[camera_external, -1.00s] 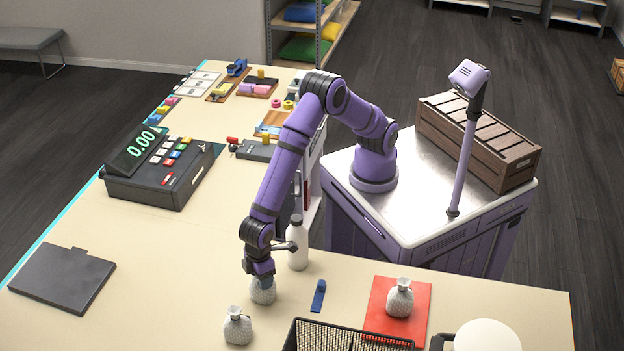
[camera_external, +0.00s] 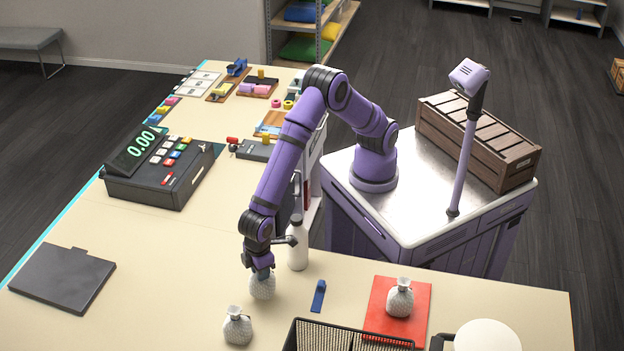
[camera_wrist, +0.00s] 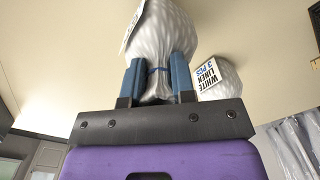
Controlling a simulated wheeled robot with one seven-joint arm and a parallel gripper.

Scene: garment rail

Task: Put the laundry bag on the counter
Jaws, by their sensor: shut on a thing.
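A white patterned laundry bag (camera_external: 262,287) is at my gripper (camera_external: 261,271), on or just above the counter (camera_external: 180,270); I cannot tell whether it touches. In the wrist view my gripper (camera_wrist: 160,82) has its two blue fingers shut on the neck of the bag (camera_wrist: 160,40), at a blue tie. A second white bag (camera_external: 237,327) stands on the counter in front. In the wrist view a bag with a label reading "WHITE LINEN 3 PCS" (camera_wrist: 215,78) shows beside the held one. A third bag (camera_external: 400,298) stands on a red mat (camera_external: 382,325).
A white bottle (camera_external: 297,246) stands close behind the gripper. A small blue item (camera_external: 318,296), a black wire basket (camera_external: 345,335) and a white round thing (camera_external: 487,336) are to the right. A dark flat board (camera_external: 62,279) and a cash register (camera_external: 160,170) are left. Counter between board and bags is clear.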

